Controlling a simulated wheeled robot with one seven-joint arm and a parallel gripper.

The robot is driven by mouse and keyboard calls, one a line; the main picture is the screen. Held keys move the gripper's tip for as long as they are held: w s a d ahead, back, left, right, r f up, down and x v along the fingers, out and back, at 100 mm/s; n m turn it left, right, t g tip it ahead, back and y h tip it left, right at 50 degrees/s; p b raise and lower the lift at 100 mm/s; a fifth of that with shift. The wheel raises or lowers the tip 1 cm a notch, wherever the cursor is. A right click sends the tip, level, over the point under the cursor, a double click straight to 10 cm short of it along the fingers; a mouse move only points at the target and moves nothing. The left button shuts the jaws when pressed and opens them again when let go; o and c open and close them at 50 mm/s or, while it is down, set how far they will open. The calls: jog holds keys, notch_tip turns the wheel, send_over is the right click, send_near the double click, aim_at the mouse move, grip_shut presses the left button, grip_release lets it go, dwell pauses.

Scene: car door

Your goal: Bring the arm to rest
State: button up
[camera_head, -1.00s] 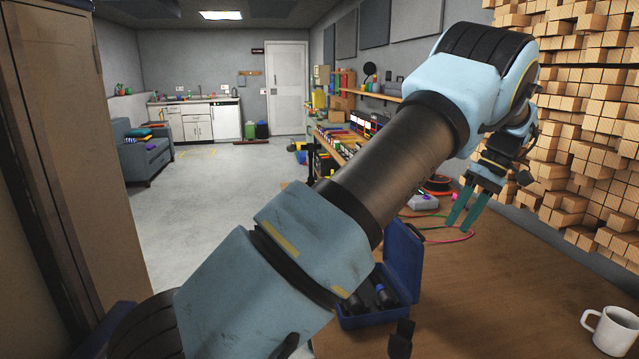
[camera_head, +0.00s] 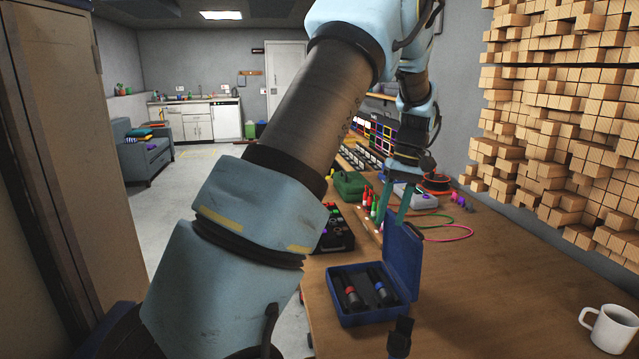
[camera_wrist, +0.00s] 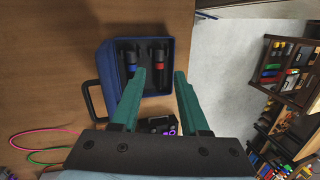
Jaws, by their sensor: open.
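My gripper (camera_head: 396,203) hangs from my raised arm with its green fingers pointing down, just behind the open lid of a blue case. In the wrist view my gripper (camera_wrist: 158,95) has its two fingers apart with nothing between them. The blue case (camera_head: 372,318) lies open on the table. It holds two dark cylindrical tools, one with a red band and one with a blue band. The case also shows in the wrist view (camera_wrist: 108,68), beyond the left finger.
On the wooden table (camera_head: 480,290) are a white mug (camera_head: 609,329), a green box (camera_head: 350,184), a dark tray of bottles (camera_head: 334,232) and coloured cables (camera_head: 450,233). Wooden blocks (camera_head: 570,120) cover the right wall. The table's right middle is clear.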

jog(key=s+a+f+m+t+h, duration=0.1)
jog(key=s+a, duration=0.7)
jog(key=a, duration=0.3)
jog(key=s+a+f+m+t+h, duration=0.1)
jog(key=s+a+t, duration=0.1)
jog(key=s+a, duration=0.5)
jog(key=a, duration=0.5)
jog(key=shift+s+a+f+m+h, duration=0.2)
jog(key=shift+s+f+m+h, duration=0.05)
jog(key=shift+s+m+h, duration=0.1)
